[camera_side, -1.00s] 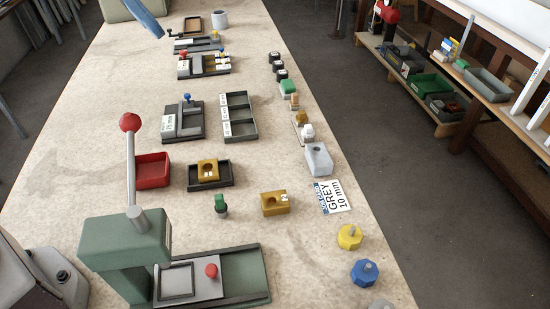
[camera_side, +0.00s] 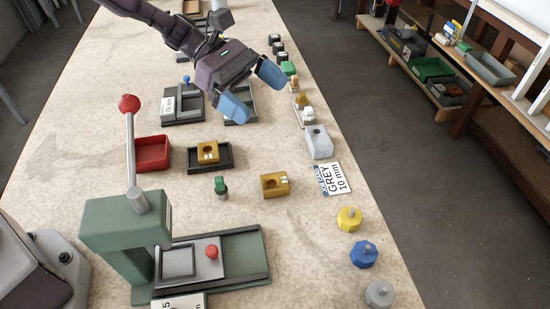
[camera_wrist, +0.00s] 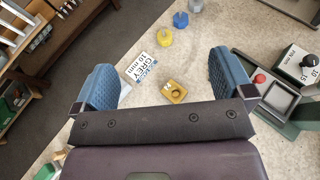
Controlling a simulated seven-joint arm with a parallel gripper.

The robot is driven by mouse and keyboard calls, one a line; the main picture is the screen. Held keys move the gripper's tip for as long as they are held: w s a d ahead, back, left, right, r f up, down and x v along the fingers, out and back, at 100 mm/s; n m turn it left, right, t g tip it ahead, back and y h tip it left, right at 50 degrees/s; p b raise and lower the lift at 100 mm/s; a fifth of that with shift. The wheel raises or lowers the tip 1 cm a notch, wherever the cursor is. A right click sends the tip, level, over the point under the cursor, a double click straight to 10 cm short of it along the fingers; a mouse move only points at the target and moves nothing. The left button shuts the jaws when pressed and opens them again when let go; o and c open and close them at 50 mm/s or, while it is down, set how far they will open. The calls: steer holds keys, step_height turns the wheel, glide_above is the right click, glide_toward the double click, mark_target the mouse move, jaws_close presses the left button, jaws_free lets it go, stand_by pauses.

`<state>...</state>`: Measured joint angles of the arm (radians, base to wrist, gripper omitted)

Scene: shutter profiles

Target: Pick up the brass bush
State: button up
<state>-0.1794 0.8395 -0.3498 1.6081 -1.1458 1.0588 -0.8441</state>
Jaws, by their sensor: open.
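A brass-coloured block with a round hole (camera_side: 208,153) sits in a black tray (camera_side: 223,168). A second holed brass block, marked 2 (camera_side: 275,185), stands on the bench to its right; a holed brass block (camera_wrist: 174,91) shows between my fingers in the wrist view, below them. A small brass-coloured piece (camera_side: 301,101) stands in the row at the bench's right side. I cannot tell which is the bush. My gripper (camera_side: 253,91) is open and empty, above the grey compartment tray (camera_side: 241,119), its blue fingers apart. It also shows in the wrist view (camera_wrist: 163,80).
A green press (camera_side: 125,225) with a red-knobbed lever stands front left, near a red bin (camera_side: 152,153). A small green-topped piece (camera_side: 221,185) stands between it and the marked block. A grey block (camera_side: 319,142), a GREY 10 mm card (camera_side: 332,178) and yellow (camera_side: 349,219) and blue (camera_side: 363,254) knobs line the right.

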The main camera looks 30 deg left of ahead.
glide_above(277, 182)
steer(key=a, duration=0.4)
step_height(277, 182, down, 12)
steer(key=f, duration=0.1)
step_height(277, 182, down, 6)
steer(key=shift+r, duration=0.15)
steer(key=shift+d+f, duration=0.7)
steer(key=shift+d, duration=0.2)
steer(key=shift+d+f, duration=0.15)
steer(key=shift+d, duration=0.3)
steer(key=c, duration=1)
